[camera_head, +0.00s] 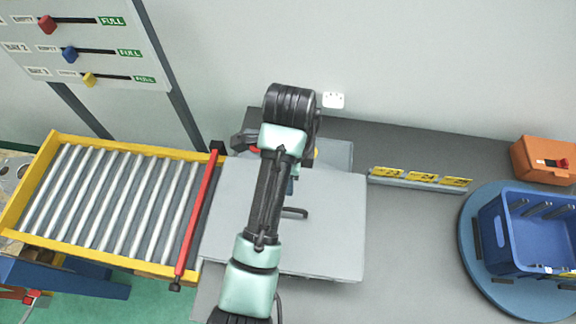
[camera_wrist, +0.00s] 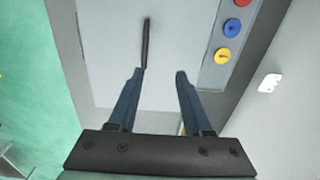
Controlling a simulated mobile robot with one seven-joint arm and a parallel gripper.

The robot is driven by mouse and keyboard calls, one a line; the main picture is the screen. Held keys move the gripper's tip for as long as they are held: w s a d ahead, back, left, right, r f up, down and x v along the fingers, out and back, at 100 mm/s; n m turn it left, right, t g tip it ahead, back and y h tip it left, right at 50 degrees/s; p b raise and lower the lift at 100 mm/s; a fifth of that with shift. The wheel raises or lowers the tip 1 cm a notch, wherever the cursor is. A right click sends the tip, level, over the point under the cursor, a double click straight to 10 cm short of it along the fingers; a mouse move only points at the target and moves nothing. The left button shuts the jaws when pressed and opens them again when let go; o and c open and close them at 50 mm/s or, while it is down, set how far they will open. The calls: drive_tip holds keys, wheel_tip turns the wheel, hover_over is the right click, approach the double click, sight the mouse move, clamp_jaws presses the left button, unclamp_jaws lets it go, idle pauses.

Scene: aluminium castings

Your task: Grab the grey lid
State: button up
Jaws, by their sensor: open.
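The grey lid (camera_head: 335,225) is a flat light-grey plate in the middle of the head view, partly covered by my arm. Its dark bar handle (camera_head: 294,212) shows just right of the arm. In the wrist view the lid (camera_wrist: 105,55) fills much of the upper picture, with the handle (camera_wrist: 146,42) as a thin dark bar. My gripper (camera_wrist: 160,72) is open, with nothing between its blue fingers. The left fingertip appears beside the near end of the handle; I cannot tell whether they touch. In the head view my arm mostly hides the gripper.
A roller conveyor (camera_head: 110,200) with a red bar (camera_head: 197,215) lies left of the lid. A panel with red, blue and yellow buttons (camera_wrist: 222,55) borders the lid. Yellow labels (camera_head: 421,178), a blue crate (camera_head: 515,255) on a round table and an orange box (camera_head: 540,160) stand right.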

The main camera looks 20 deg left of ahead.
drive_tip(key=shift+g, duration=0.3)
drive_tip(key=f+b, duration=0.1)
drive_tip(key=f, duration=0.1)
drive_tip(key=s+f, duration=0.1)
drive_tip(key=f, duration=0.1)
drive_tip(key=f+b, duration=0.1)
drive_tip(key=f, duration=0.1)
drive_tip(key=shift+s+d+f+b, duration=0.1)
drive_tip(key=shift+s+f+b, duration=0.25)
drive_tip(key=shift+f, duration=0.05)
drive_tip(key=f, duration=0.1)
drive_tip(key=f+p, duration=0.1)
drive_tip(key=f, duration=0.1)
drive_tip(key=f+p, duration=0.1)
drive_tip(key=f, duration=0.1)
drive_tip(key=shift+s+d+f, duration=0.1)
drive_tip(key=shift+s, duration=0.25)
drive_tip(key=shift+f, duration=0.65)
clamp_jaws()
